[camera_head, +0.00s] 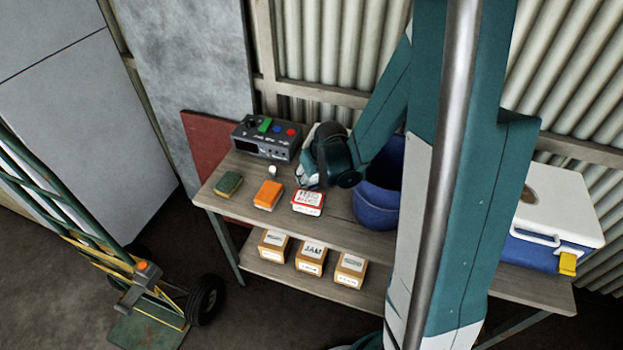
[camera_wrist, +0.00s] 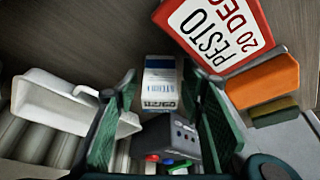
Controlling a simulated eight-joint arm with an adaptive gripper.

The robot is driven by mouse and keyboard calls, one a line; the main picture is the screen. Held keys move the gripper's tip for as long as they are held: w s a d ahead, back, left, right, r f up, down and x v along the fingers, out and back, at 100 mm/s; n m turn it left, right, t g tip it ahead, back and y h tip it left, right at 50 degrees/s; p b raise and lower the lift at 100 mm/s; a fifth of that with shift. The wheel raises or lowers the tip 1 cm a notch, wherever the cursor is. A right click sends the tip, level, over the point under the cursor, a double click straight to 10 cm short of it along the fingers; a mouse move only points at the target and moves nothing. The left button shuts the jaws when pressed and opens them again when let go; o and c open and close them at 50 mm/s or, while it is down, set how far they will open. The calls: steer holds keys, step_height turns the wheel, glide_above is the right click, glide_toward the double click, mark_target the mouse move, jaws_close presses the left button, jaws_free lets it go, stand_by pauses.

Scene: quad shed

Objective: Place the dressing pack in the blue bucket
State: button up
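A small white box with a blue band and blue print, apparently the dressing pack (camera_wrist: 161,85), shows between my fingertips in the wrist view. It is hidden behind my gripper in the head view. My gripper (camera_wrist: 161,76) is open, with one green-padded finger on each side of the box and gaps showing. I cannot tell how far the fingertips reach down beside it. In the head view my gripper (camera_head: 312,176) is low over the bench, left of the blue bucket (camera_head: 376,214). My arm hides the bucket's right part.
On the bench (camera_head: 345,232) are a red-white pesto box (camera_head: 308,203), an orange block (camera_head: 268,195), a green sponge (camera_head: 228,184) and a grey control box (camera_head: 266,140). A white-lidded cooler (camera_head: 560,215) stands right. Labelled boxes (camera_head: 311,258) sit on the lower shelf.

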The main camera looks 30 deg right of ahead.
steer(key=shift+r, duration=0.25)
steer(key=p+v, duration=0.3)
steer(key=v, duration=0.8)
steer(key=shift+s+r, duration=0.15)
steer(key=shift+r, duration=0.25)
stand_by(0.7)
steer(key=s+a+r+t, duration=0.1)
steer(key=s+a+r, duration=0.4)
steer(key=s+r, duration=0.3)
steer(key=s+a+r+t, duration=0.1)
steer(key=s+a+r, duration=0.5)
steer(key=s+r, duration=0.3)
steer(key=shift+s+a+r+t, duration=0.15)
steer(key=shift+s+r+t, duration=0.15)
steer(key=shift+s, duration=0.25)
steer(key=shift+c, duration=0.9)
